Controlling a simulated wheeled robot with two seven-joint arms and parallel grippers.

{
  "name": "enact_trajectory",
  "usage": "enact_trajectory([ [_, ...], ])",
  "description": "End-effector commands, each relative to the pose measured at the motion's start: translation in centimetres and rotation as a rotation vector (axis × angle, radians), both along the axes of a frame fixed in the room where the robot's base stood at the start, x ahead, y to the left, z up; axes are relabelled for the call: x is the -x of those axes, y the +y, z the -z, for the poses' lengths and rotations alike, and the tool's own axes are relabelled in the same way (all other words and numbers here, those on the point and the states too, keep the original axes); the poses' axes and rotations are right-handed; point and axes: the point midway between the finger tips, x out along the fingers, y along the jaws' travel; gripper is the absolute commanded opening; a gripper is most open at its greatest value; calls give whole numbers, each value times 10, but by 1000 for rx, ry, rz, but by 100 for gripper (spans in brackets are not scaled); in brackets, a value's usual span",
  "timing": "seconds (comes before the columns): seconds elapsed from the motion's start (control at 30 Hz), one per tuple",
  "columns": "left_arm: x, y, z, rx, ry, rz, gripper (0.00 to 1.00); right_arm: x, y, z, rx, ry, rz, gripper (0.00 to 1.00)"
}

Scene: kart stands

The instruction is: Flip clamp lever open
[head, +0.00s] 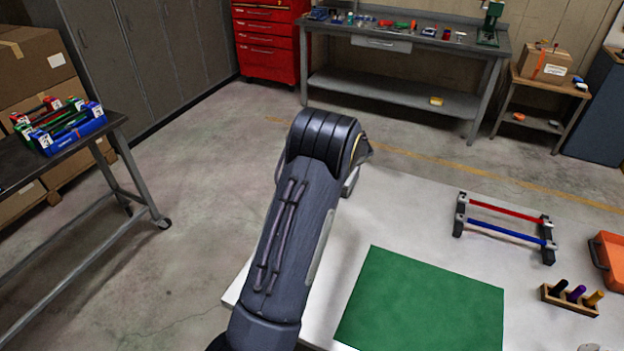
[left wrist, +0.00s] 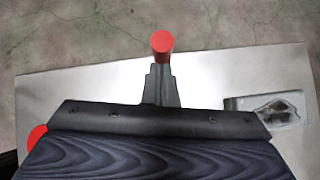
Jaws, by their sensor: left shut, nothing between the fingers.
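A red, round-ended grip (left wrist: 162,42), which looks like the clamp lever's handle, shows at the top middle of the left wrist view. My left gripper (left wrist: 161,70) is shut and empty, its narrow dark fingers pointing at the red grip and overlapping its lower end. I cannot tell whether they touch it. A grey metal piece with a dark recess (left wrist: 268,107) lies on the table to the right. The rest of the clamp is hidden behind my gripper. In the head view my left arm hides the gripper and the lever. My right gripper is not in view.
The pale table (head: 392,205) holds a green mat (head: 422,300), a stand with red and blue bars (head: 505,222), an orange case (head: 610,255) and a wooden block with handles (head: 568,300). Another red round part (left wrist: 37,133) shows at the left wrist view's left edge.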

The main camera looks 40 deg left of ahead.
Motion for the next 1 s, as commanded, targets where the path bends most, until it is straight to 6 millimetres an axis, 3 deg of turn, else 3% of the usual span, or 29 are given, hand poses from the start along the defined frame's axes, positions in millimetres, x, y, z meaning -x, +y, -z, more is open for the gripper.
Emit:
enact_trajectory([
  [0.2, 4, 13, -5, -12, 2, -5, 0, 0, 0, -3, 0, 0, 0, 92],
  [0.57, 5, 18, -8, -17, -2, -9, 0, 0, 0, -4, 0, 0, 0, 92],
  [0.83, 5, 16, -9, -18, -4, -10, 0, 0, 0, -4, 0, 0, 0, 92],
  [1.0, 3, 3, -8, -11, -3, -9, 0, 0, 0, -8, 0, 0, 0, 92],
])
